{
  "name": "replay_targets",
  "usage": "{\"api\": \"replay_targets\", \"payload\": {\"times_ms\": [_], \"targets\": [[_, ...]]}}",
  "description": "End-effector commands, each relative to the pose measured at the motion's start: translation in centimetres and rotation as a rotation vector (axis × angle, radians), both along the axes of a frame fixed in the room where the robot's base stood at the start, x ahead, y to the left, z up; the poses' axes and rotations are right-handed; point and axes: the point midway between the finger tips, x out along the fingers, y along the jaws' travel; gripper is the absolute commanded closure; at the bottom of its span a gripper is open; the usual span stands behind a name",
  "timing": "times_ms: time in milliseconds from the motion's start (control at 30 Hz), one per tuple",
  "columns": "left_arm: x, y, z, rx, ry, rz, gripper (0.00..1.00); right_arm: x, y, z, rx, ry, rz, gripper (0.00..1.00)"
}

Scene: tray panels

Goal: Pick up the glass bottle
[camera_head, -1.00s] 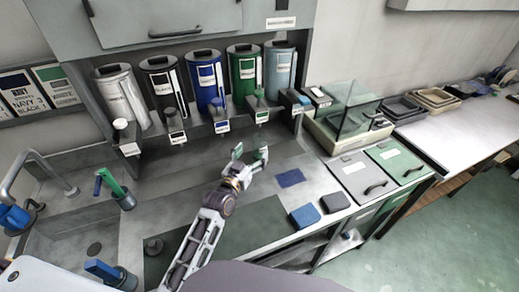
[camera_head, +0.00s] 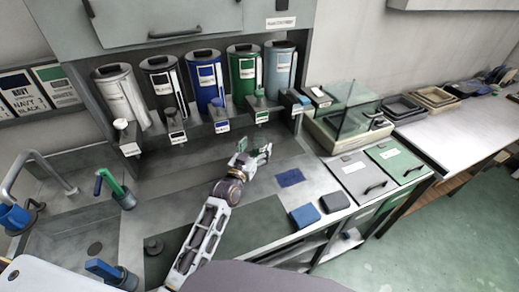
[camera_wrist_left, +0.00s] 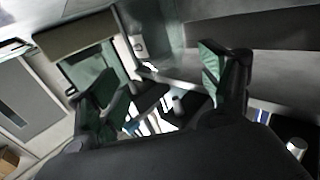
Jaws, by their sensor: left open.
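I cannot make out a glass bottle for certain in either view. My left gripper (camera_head: 254,153) is open and empty above the grey counter, in front of the dispensers. Its two green-tipped fingers also show wide apart in the left wrist view (camera_wrist_left: 158,78), with nothing between them. Small pale upright items stand beyond the fingers there, too blurred to name. My right gripper is not in view.
Several labelled canisters, including a blue one (camera_head: 208,90) and a green one (camera_head: 243,75), stand behind. A clear-walled case (camera_head: 355,112) stands right of them. A blue pad (camera_head: 305,216) and a dark pad (camera_head: 335,202) lie in front.

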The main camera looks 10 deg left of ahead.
Motion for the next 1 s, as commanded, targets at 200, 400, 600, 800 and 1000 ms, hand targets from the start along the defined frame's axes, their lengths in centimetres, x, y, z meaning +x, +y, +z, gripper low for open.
{"api": "replay_targets", "payload": {"times_ms": [200, 400, 600, 800, 1000], "targets": [[1.2, 0.0, 0.2, 0.000, -0.001, 0.000, 0.21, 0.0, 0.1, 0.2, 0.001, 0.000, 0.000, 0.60], [2.9, 0.1, 0.3, 0.000, -0.001, 0.000, 0.21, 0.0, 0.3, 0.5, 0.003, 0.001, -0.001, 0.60], [4.4, -0.2, 0.2, 0.000, -0.001, 0.000, 0.21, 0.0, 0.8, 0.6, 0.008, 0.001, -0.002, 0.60], [5.0, -0.3, 0.2, 0.000, -0.001, 0.000, 0.21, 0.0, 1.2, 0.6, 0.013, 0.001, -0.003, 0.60], [5.0, -0.3, 0.2, 0.000, 0.000, 0.000, 0.21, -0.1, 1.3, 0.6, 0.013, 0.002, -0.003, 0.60]]}}
